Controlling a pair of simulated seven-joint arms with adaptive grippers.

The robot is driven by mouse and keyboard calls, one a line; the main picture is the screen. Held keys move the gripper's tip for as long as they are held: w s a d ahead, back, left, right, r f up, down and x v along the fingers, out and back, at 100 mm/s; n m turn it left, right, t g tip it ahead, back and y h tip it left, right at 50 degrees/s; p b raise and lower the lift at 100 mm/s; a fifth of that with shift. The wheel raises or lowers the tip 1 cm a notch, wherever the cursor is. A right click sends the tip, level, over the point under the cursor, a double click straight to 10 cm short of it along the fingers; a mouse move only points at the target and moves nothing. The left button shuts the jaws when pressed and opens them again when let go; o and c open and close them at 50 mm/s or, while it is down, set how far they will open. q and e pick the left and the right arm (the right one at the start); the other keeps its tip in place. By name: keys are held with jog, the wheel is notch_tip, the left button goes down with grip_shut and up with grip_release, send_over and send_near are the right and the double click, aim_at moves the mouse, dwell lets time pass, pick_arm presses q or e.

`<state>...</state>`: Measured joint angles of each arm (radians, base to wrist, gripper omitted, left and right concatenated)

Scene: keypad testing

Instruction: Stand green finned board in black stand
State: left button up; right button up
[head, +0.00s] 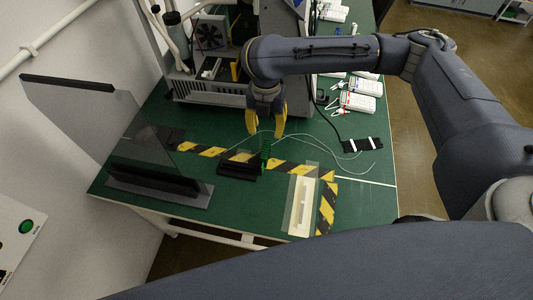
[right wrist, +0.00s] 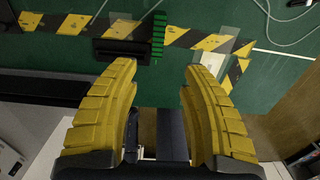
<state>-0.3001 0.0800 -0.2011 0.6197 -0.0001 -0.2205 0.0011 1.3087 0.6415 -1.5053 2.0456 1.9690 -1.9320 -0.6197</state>
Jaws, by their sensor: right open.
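The green finned board (head: 266,149) is a small dark green strip with a ridged edge, at the right end of the black stand (head: 238,169). In the right wrist view the board (right wrist: 158,36) shows narrow and nearly edge-on, right against the right end of the stand (right wrist: 121,47). I cannot tell whether it sits in a slot or only beside the stand. My right gripper (head: 266,122) has yellow fingers and is open and empty, above and behind the board in the head view. In the right wrist view its fingers (right wrist: 160,75) are wide apart with nothing between them. My left gripper is not in view.
A clear panel (head: 110,120) stands in a dark base at the left. An open computer case (head: 215,90) is at the back. A pale bar (head: 301,205) lies at the right inside yellow-black tape. Thin wires cross the green table near the board.

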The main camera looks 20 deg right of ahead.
aim_at(265, 158)
jog(key=shift+w+a+f, duration=0.1)
jog(key=shift+a+f, duration=0.05)
jog(key=shift+f, duration=8.25)
jog(key=shift+c, duration=0.2)
grip_shut()
